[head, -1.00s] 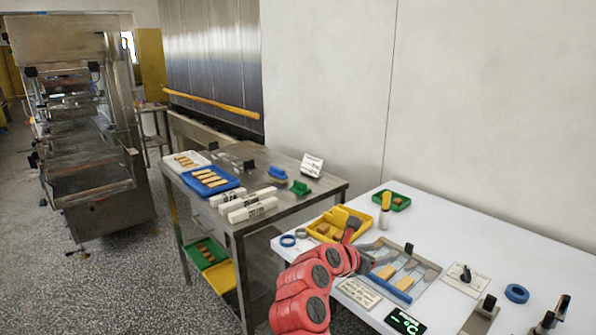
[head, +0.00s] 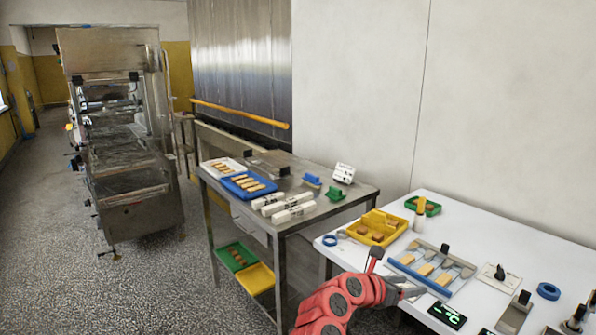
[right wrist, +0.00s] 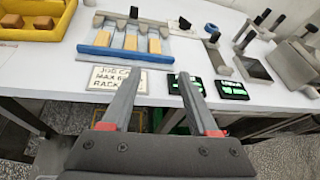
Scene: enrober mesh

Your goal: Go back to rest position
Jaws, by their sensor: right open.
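My right arm reaches in from the bottom of the head view, and its gripper (head: 408,289) is over the front edge of the white table (head: 520,245). In the right wrist view the two fingers (right wrist: 158,78) stand apart with nothing between them. The rack with a blue front bar (head: 432,268) lies just beyond the fingers and holds several tan bars; it also shows in the right wrist view (right wrist: 122,54). A printed card (right wrist: 117,79) lies in front of the rack, partly behind the left finger. My left gripper is in neither view.
A yellow tray (head: 378,227) with brown pieces sits left of the rack. Small displays (head: 447,315) lie near the front edge. A steel table (head: 340,204) with a blue tray (head: 249,186) and white boxes stands left. Open floor (head: 165,285) lies farther left.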

